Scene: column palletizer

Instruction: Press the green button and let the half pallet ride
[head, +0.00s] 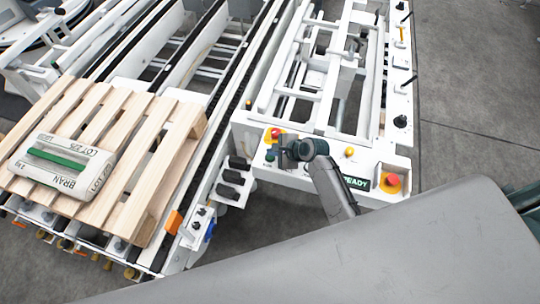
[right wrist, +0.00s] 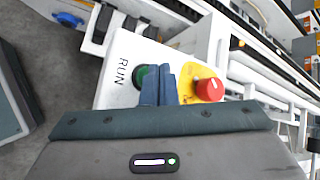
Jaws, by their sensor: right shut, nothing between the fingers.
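The green button (head: 270,157) sits on the white control panel (head: 310,181), and also shows in the right wrist view (right wrist: 139,76) beside the word RUN. My right gripper (head: 284,152) is shut and empty at the panel, its fingertips (right wrist: 159,84) overlapping the button's edge in the wrist view. I cannot tell whether they touch it. The half pallet (head: 155,140), of light wood slats, lies on the conveyor at the left. A bag marked BRAN (head: 62,168) with a green band lies on it. My left gripper is not in view.
A red mushroom button (right wrist: 210,89) on a yellow base is close beside the fingertips. Another red button (head: 392,181) is at the panel's right end, near a READY display (head: 355,183). Conveyor rails (head: 228,110) run away from the pallet. Grey floor is clear at the right.

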